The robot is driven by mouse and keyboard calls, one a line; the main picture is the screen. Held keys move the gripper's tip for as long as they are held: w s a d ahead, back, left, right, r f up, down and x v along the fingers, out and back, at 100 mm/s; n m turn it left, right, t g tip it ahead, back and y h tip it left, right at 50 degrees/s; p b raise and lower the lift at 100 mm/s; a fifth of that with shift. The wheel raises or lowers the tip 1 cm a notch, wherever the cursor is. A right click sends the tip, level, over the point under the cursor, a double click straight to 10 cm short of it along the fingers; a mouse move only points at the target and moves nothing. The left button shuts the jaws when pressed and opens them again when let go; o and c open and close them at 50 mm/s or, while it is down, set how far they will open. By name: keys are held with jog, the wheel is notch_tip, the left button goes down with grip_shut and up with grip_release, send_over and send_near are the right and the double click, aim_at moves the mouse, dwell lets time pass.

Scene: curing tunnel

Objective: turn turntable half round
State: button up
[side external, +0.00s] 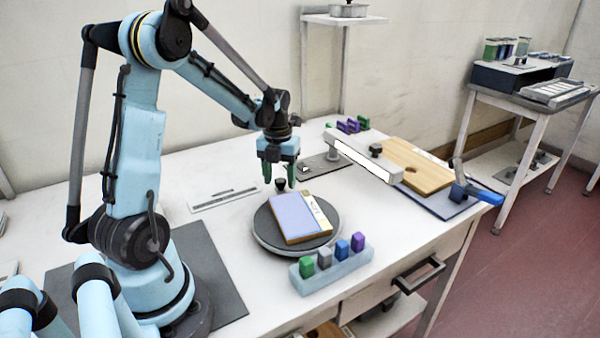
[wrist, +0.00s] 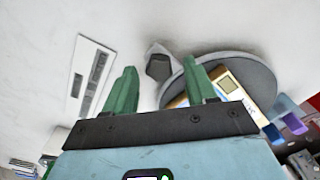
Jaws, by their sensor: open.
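The turntable (side external: 262,235) is a round dark grey disc on the white table, in front of my arm. A board with a lilac face and a pale labelled strip (side external: 298,217) lies on it. A small black knob (side external: 281,184) stands at the disc's far edge. My gripper (side external: 280,178) has green fingers pointing down, above and close to this knob. In the wrist view my gripper (wrist: 162,92) is open, with the knob (wrist: 158,66) beyond the gap between its fingers. The turntable (wrist: 262,78) and part of the board (wrist: 228,84) show at right, partly behind a finger.
A pale rack (side external: 332,270) with several coloured blocks stands close in front of the turntable. A white bar lamp (side external: 362,158) and a wooden board (side external: 415,170) are to the right. A flat ruled plate (side external: 225,198) lies left of the turntable.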

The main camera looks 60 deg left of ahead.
notch_tip(320, 180, up, 12)
dwell(0.6)
